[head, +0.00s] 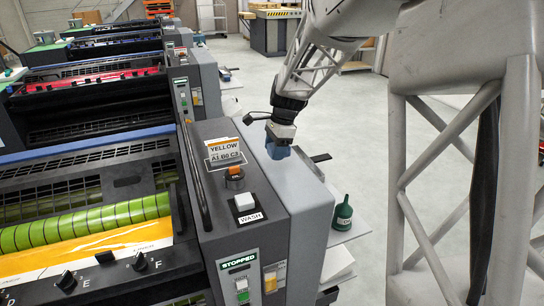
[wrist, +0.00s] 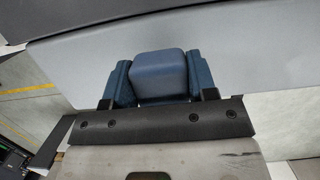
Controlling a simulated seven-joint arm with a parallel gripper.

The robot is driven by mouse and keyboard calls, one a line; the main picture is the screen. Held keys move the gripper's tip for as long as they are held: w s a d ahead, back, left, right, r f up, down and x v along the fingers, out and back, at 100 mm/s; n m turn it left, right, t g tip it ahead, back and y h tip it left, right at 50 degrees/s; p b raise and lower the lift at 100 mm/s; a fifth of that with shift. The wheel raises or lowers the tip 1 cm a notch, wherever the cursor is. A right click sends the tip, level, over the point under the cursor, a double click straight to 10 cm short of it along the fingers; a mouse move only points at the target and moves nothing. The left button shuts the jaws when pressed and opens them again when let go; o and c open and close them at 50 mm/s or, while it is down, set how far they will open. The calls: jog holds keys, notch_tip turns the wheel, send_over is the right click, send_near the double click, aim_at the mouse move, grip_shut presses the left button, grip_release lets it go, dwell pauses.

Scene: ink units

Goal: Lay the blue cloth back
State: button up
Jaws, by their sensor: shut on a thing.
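The blue cloth (head: 277,151) is a small folded bundle under my gripper (head: 280,141) in the head view. In the wrist view the cloth (wrist: 158,75) sits between the two fingers of my gripper (wrist: 158,98), which is shut on it. My gripper points down over the light grey rounded cover (head: 290,177) at the right side of the nearest ink unit. I cannot tell whether the cloth's underside touches the cover.
The unit's top carries a YELLOW card (head: 225,151), a small pot (head: 235,178) and a WASH button (head: 245,202). A green bottle (head: 342,213) stands on a side shelf (head: 350,234) to the right. Open floor lies behind.

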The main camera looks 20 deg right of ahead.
jog(key=shift+w+d, duration=0.1)
jog(key=shift+w, duration=0.3)
jog(key=shift+f, duration=0.1)
jog(key=shift+d+x, duration=0.2)
jog(key=shift+x, duration=0.65)
jog(key=shift+d+x, duration=0.15)
jog(key=shift+x, duration=0.65)
jog(key=shift+f, duration=0.2)
jog(key=o, duration=1.2)
jog(key=v, duration=1.2)
jog(key=shift+r, duration=0.1)
